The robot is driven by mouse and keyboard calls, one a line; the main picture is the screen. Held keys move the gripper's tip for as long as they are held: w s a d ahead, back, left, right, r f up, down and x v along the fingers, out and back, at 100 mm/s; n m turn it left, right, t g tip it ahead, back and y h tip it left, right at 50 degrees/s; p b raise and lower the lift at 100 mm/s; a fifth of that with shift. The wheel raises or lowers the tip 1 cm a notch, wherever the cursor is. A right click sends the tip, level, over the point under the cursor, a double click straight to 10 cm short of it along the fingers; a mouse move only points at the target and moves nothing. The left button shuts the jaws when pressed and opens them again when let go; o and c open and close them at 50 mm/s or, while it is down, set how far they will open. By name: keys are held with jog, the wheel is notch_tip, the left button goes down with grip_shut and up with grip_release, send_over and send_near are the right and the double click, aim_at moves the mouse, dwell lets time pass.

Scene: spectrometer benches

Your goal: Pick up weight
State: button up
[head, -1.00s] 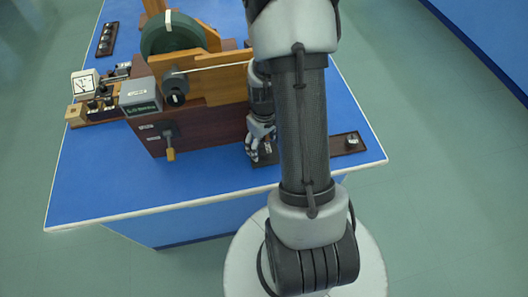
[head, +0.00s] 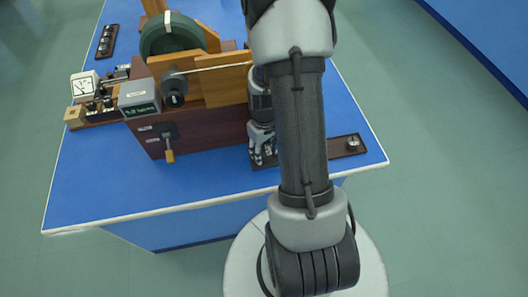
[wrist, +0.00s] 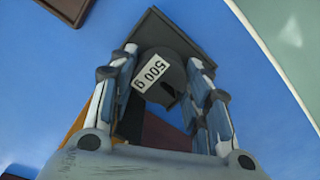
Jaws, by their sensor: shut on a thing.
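A dark grey weight (wrist: 172,62) with a white "500 g" label sits between the fingers of my gripper (wrist: 163,57) in the wrist view. My gripper is shut on it. In the head view my gripper (head: 263,148) points down beside the front right corner of the wooden apparatus, above the bench top. The held weight is mostly hidden there by the fingers and arm. Whether it is clear of the surface below I cannot tell.
A dark wooden tray (head: 340,147) with a small metal weight (head: 353,144) lies to the right of my arm on the blue bench (head: 210,190). The wooden apparatus (head: 200,135) with a green wheel (head: 172,38) stands close on the left. The bench's front left is clear.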

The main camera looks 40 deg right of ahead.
grip_shut()
jog(key=shift+r, duration=0.2)
